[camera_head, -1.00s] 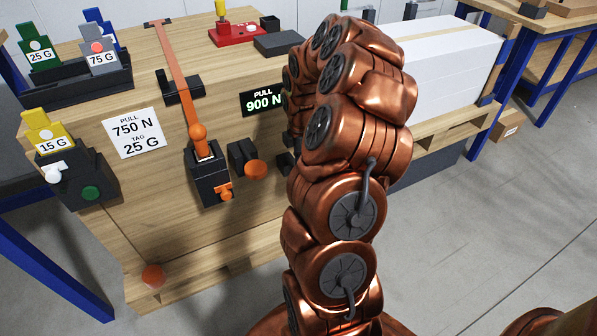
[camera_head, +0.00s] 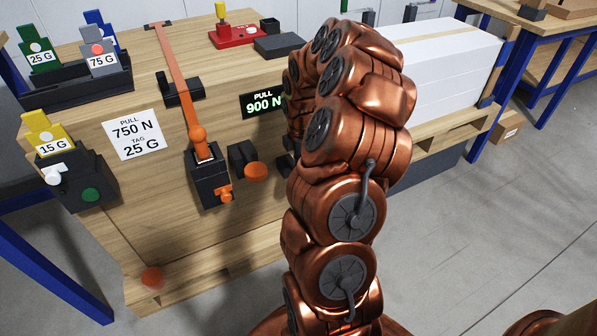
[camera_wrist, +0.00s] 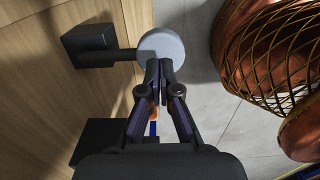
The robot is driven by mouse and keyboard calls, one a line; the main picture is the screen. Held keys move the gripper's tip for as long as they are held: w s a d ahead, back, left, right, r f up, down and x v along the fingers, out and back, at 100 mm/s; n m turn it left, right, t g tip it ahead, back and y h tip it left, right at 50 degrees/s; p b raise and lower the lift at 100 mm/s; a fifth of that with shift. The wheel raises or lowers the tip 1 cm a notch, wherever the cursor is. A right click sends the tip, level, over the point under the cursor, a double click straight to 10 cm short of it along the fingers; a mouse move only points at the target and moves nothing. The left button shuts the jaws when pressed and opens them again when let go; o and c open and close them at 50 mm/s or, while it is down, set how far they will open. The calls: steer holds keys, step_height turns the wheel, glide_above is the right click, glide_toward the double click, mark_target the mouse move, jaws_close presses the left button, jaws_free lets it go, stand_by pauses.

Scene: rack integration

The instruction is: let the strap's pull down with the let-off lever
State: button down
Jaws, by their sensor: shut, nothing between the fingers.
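The orange strap (camera_head: 174,62) runs over the wooden crate's top and down to a black tensioner (camera_head: 210,182) with an orange lever (camera_head: 223,194). Right of it, an orange round knob (camera_head: 256,172) sits on a black block. The display (camera_head: 261,104) reads PULL 900 N. In the wrist view, my gripper (camera_wrist: 160,66) is shut and empty, its tips at the lower edge of a grey round knob (camera_wrist: 161,45) on a black stalk and block. I cannot tell whether they touch. My arm hides the gripper in the head view. I cannot tell which part is the let-off lever.
Tags stand in a black rack (camera_head: 80,82); a yellow 15 G tag (camera_head: 43,133) sits in a black holder. A red device (camera_head: 238,36) stands on the crate. Grey floor shows to the right.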

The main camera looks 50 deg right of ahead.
steer(key=shift+f, duration=0.1)
stand_by(0.5)
steer(key=shift+f, duration=3)
steer(key=shift+r+p, duration=0.85)
steer(key=shift+r, duration=0.95)
steer(key=shift+r+p, duration=0.6)
steer(key=shift+r, duration=0.3)
